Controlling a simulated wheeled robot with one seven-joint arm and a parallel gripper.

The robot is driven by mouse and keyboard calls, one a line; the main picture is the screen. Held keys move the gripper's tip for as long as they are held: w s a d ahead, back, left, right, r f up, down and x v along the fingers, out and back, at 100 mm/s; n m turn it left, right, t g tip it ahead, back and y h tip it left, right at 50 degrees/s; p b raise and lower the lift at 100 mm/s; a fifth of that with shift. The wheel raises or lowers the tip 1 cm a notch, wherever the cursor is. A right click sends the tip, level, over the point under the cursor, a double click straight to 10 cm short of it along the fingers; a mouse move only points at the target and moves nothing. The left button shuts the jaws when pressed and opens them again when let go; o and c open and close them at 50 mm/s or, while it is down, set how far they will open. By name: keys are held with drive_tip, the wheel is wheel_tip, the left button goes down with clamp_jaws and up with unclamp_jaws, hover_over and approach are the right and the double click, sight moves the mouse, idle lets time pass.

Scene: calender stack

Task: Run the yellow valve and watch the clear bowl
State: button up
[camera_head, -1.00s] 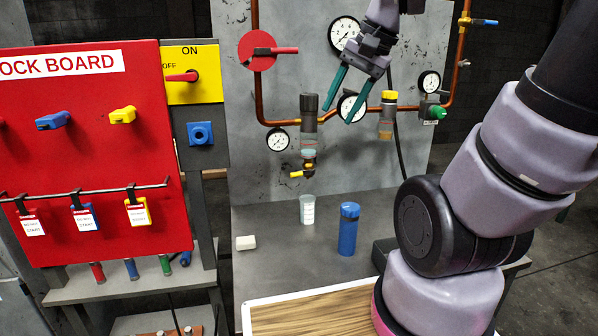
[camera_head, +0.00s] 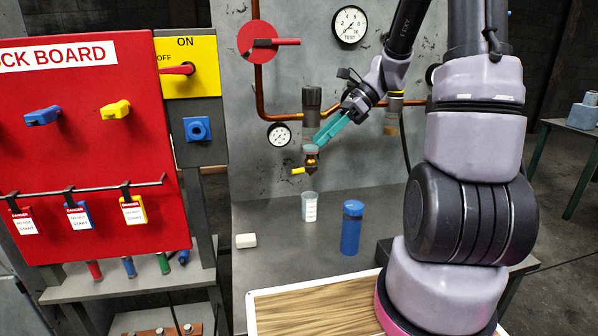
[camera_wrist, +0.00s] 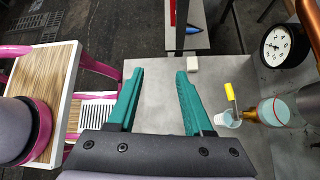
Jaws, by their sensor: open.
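The yellow valve (camera_head: 298,171) is a small lever on a brass fitting under the clear bowl (camera_head: 309,150). The bowl hangs below a dark grey cap on the copper pipe; my fingers partly cover it in the head view. In the wrist view the yellow lever (camera_wrist: 229,91) and the bowl (camera_wrist: 273,111), holding pale bluish liquid, are right of my fingers. My gripper (camera_head: 322,137) is open and empty, its teal fingers pointing down-left near the bowl; I cannot tell whether they touch it. The wrist view shows my gripper (camera_wrist: 160,73) with its fingers apart.
A clear measuring cup (camera_head: 309,206) stands on the grey bench (camera_head: 280,260) below the valve. A blue bottle (camera_head: 352,228) stands to its right, a white block (camera_head: 246,240) to its left. A second bowl (camera_head: 391,125) and gauges hang on the panel. The red lock board (camera_head: 90,165) is left.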

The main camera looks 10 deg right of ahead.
drive_tip(key=w+d+f+m+t+y, duration=0.25)
drive_tip(key=w+f+m+y, duration=0.25)
drive_tip(key=w+f+m, duration=0.3)
drive_tip(key=m+t+y, duration=0.3)
drive_tip(key=m+t, duration=0.3)
drive_tip(key=m, duration=0.5)
approach(299, 170)
drive_tip(key=shift+g, duration=0.25)
drive_tip(key=x, duration=0.6)
drive_tip(key=w+x, duration=0.1)
drive_tip(key=x, duration=0.3)
drive_tip(key=shift+d+f, duration=0.1)
drive_tip(key=shift+f, duration=0.1)
clamp_jaws()
